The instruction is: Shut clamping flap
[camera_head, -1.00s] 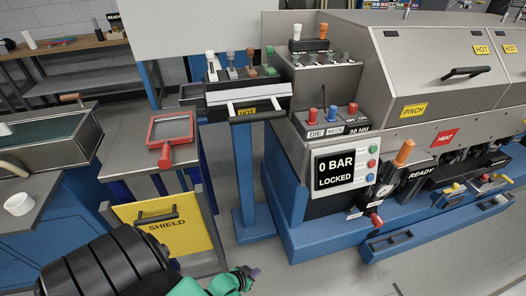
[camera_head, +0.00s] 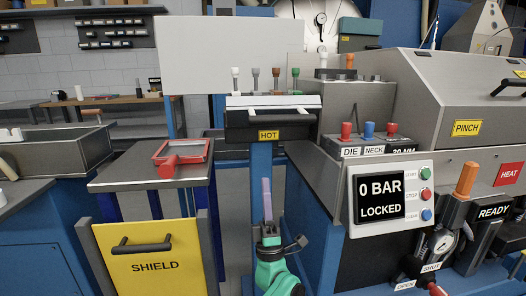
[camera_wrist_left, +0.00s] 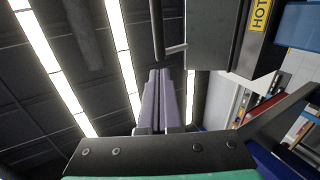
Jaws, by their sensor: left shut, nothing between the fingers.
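A dark flap with a yellow HOT label (camera_head: 268,134) and a handle bar on its front sits on a blue post at the centre of the head view; I take it to be the clamping flap. In the left wrist view, its handle bar (camera_wrist_left: 157,28) and the HOT label (camera_wrist_left: 260,14) show at the top. My left gripper (camera_head: 266,182) points up below the flap, in front of the post, apart from the handle in the head view. Its purple fingers (camera_wrist_left: 160,80) are shut and empty. My right gripper is not in view.
Right of the post stands the machine with a control panel (camera_head: 392,198) reading 0 BAR LOCKED. A yellow SHIELD panel (camera_head: 155,265) stands lower left. A red-framed tray (camera_head: 182,153) lies on a side table. Several coloured levers stand above the flap.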

